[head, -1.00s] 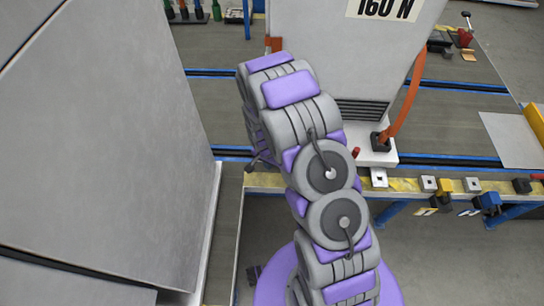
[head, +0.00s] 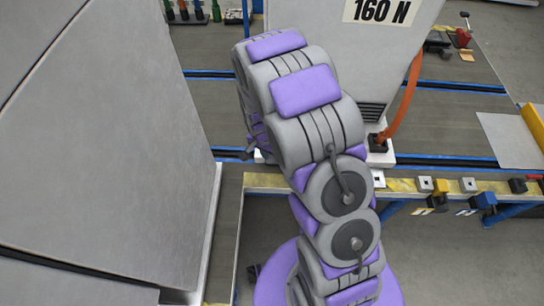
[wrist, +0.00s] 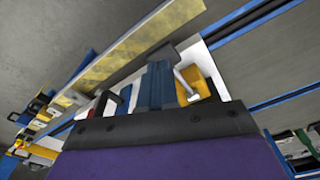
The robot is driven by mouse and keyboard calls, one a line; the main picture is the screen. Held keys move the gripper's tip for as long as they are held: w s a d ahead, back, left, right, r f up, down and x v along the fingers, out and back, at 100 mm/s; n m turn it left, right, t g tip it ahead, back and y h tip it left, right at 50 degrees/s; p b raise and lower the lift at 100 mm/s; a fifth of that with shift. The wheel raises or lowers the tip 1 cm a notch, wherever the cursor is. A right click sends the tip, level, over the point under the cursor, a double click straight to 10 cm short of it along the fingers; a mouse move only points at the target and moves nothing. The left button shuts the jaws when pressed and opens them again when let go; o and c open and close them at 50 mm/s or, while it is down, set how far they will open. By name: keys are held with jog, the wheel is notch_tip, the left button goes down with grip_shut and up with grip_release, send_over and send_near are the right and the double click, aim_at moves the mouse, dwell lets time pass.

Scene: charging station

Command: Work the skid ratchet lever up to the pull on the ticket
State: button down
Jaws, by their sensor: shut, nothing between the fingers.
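The ticket (head: 382,11) reads "160 N" on the pale grey cabinet (head: 375,50) at the top of the head view. I cannot pick out the skid ratchet lever for sure. My gripper (wrist: 155,122) fills the lower wrist view as a dark edge on a purple body, close below these parts. It is shut and empty. In the head view my arm hides the gripper and whatever is in front of it.
A large grey panel (head: 110,140) fills the left of the head view. An orange hose (head: 404,100) runs down the cabinet's right side. A yellow-edged bench rail (head: 405,187) carries several small fittings, with blue supports below. Grey floor is open at lower right.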

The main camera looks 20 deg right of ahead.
notch_tip(320, 180, up, 6)
jog(key=p, duration=0.1)
jog(key=shift+s+a, duration=0.2)
jog(key=shift+r, duration=0.1)
dwell(0.4)
